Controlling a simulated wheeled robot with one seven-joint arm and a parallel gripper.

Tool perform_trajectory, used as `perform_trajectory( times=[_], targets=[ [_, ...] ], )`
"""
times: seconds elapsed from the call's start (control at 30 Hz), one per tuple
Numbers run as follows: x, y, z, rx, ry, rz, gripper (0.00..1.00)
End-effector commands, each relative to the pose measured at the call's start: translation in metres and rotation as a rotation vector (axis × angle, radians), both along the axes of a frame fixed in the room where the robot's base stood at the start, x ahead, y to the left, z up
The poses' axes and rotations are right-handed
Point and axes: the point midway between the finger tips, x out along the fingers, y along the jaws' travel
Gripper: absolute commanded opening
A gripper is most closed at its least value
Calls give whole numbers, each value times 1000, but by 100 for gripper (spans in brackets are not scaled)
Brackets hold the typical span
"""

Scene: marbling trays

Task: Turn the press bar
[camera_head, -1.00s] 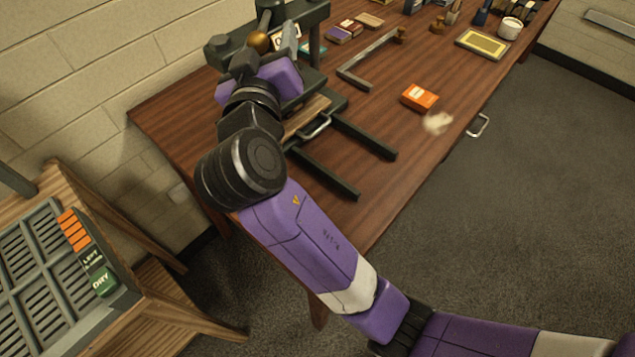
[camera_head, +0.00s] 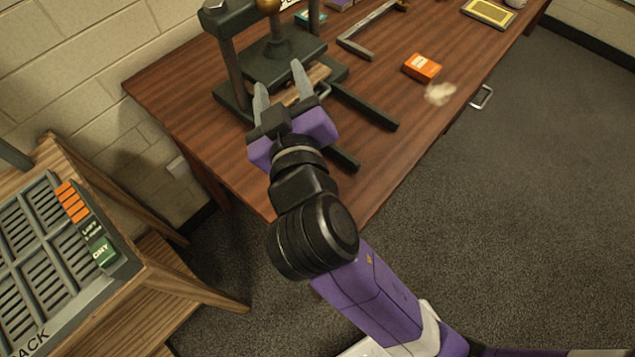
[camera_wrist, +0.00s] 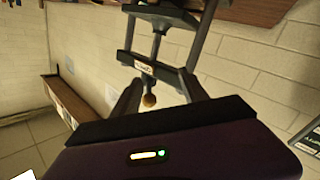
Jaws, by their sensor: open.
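The dark green press (camera_head: 275,68) stands on the wooden table. Its top is cut off by the upper edge of the head view. A brass ball (camera_head: 268,6) shows at that edge; the bar it belongs to is mostly out of view there. In the wrist view the ball (camera_wrist: 149,101) sits at the end of a short dark rod, in line with the space between my fingers. My gripper (camera_head: 279,76) is open and empty, in front of the press and below the ball. The fingers also show in the wrist view (camera_wrist: 159,77). I see no contact with the ball.
A wooden board with a metal handle (camera_head: 324,92) lies in the press base, with dark rails (camera_head: 365,108) reaching forward. An orange box (camera_head: 422,68) and an angled metal bar (camera_head: 352,48) lie to the right. A slotted rack (camera_head: 40,240) stands at lower left.

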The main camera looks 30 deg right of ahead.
Motion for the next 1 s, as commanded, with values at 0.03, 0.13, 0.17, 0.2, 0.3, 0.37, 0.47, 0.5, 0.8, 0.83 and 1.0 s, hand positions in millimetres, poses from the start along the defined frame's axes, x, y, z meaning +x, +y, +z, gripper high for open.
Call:
perform_trajectory(
  times=[0.03, 0.13, 0.17, 0.2, 0.3, 0.37, 0.47, 0.5, 0.8, 0.83, 1.0],
  targets=[
    [-4, -1, -11, 0, 15, 15, 51],
    [-11, 0, -28, 2, 34, 45, 51],
    [-14, 0, -33, 4, 40, 55, 51],
    [-17, 0, -39, 7, 46, 67, 51],
    [-26, 1, -55, 15, 63, 98, 51],
    [-31, 2, -64, 22, 73, 116, 51],
    [-42, 2, -79, 33, 89, 145, 51],
    [-46, 2, -84, 38, 95, 155, 51],
    [-83, 2, -122, 88, 133, 228, 51],
    [-87, 1, -124, 94, 135, 233, 51],
    [-103, 1, -136, 120, 145, 257, 51]
  ],
)
